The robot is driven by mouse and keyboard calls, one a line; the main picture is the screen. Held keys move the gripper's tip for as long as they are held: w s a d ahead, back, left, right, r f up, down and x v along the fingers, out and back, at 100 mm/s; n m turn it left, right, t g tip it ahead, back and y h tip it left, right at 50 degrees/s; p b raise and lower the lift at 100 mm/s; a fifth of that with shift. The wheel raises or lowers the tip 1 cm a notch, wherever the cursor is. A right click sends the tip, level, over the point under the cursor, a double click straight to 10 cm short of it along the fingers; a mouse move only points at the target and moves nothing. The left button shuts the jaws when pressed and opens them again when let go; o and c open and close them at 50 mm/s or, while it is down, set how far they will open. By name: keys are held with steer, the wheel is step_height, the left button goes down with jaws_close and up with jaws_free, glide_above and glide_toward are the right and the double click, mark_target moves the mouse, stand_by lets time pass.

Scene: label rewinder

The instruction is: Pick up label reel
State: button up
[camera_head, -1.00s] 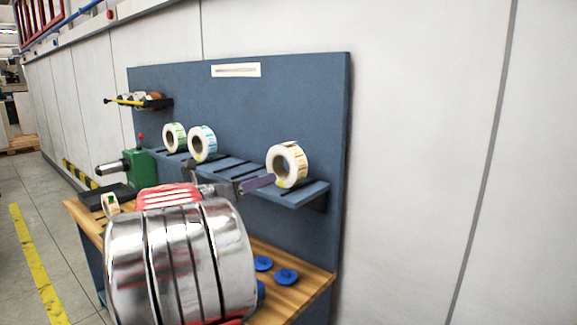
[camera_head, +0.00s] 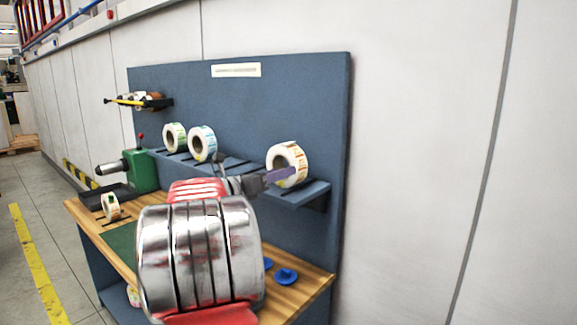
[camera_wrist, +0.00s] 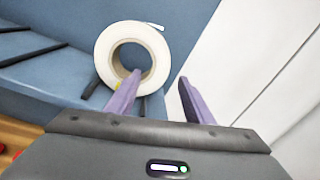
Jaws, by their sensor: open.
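A white label reel (camera_head: 287,152) with an orange printed face stands upright at the right end of the blue slotted shelf (camera_head: 318,189). The same reel (camera_wrist: 106,46) shows in the wrist view, ahead of my fingers and left of centre. In the head view my purple finger (camera_head: 279,175) is in front of the reel's lower left. My arm hides part of the shelf.
A green device (camera_head: 141,170) and a small reel (camera_head: 111,206) sit on the wooden bench (camera_head: 305,279). Blue discs (camera_head: 286,277) lie at its right. The blue back panel (camera_head: 290,95) rises behind.

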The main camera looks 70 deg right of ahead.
steer(key=x, duration=0.4)
steer(key=shift+s+d+r, duration=0.1)
steer(key=shift+s+d, duration=0.05)
steer(key=shift+d, duration=0.05)
stand_by(0.3)
jaws_close()
stand_by(0.4)
steer(key=shift+r, duration=0.1)
